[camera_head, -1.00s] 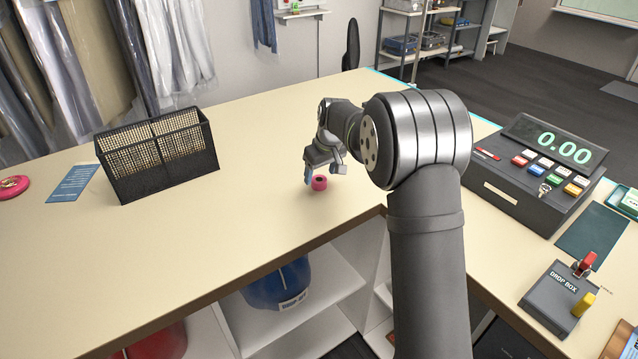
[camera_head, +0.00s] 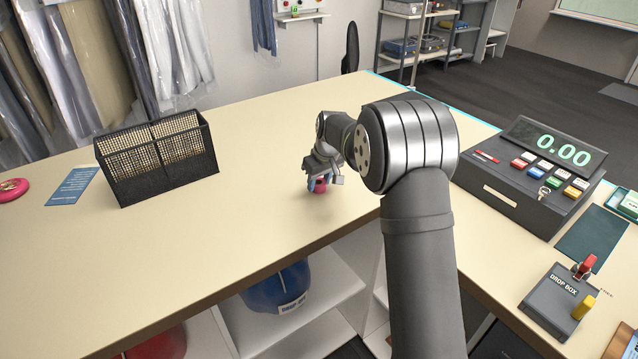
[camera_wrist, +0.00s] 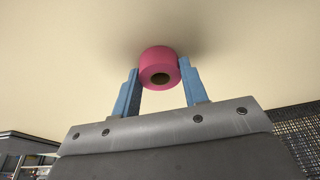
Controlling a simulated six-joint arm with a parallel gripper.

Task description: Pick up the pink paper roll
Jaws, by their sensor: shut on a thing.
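The pink paper roll (camera_wrist: 158,62) is small, with a dark hole in its core. In the wrist view it sits between the two blue fingertips of my gripper (camera_wrist: 160,84), which are shut on its sides. In the head view the pink roll (camera_head: 320,187) is partly hidden by the fingers of my gripper (camera_head: 321,181), at the counter near its front edge. I cannot tell whether the roll touches the counter or is slightly above it.
A black mesh basket (camera_head: 160,170) stands to the left on the counter (camera_head: 250,225). A cash register (camera_head: 530,185) and a drop box (camera_head: 556,300) are on the right. The counter around my gripper is clear.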

